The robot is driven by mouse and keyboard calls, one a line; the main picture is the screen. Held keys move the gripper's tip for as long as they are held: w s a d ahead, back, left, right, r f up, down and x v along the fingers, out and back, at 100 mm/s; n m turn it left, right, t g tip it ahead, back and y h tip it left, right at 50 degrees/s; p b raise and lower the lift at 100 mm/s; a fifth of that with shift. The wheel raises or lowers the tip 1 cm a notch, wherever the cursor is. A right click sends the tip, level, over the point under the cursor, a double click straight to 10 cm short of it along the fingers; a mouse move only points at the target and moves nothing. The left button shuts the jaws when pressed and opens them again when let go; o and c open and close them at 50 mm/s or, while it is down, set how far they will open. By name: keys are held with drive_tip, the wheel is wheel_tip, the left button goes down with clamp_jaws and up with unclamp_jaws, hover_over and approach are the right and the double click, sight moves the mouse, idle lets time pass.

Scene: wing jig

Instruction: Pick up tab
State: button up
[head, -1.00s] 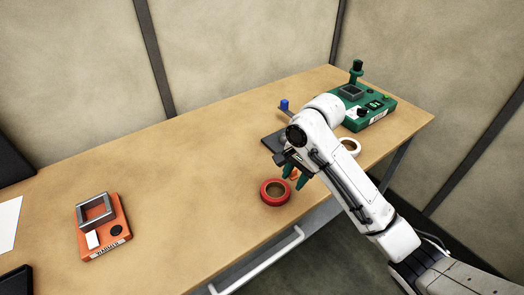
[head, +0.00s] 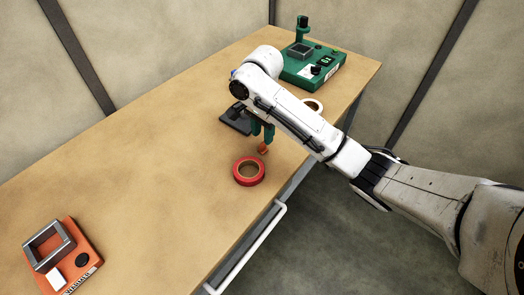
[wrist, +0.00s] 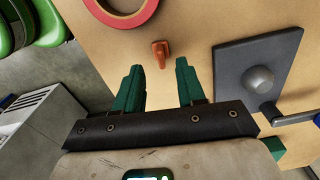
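The tab appears to be the small orange piece (wrist: 161,52) lying on the wooden table in the wrist view. It also shows in the head view (head: 263,149), just beyond the red ring. My gripper (wrist: 160,66) has its two green fingers apart, with nothing between them. In the wrist view the tab shows just ahead of the gap, roughly centred. In the head view my gripper (head: 262,131) is just above the tab in the picture; the exact height is hard to tell. My arm hides part of the table behind it.
A red tape ring (head: 249,171) lies close to the tab. A dark plate (wrist: 232,73) with a knob and crank is on the other side. The table's left middle is clear.

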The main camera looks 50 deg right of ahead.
sight(263, 147)
drive_tip(key=shift+d+f+b, duration=0.1)
drive_tip(key=shift+f+b, duration=1.25)
drive_tip(key=shift+f, duration=1.2)
drive_tip(key=shift+c, duration=0.3)
clamp_jaws()
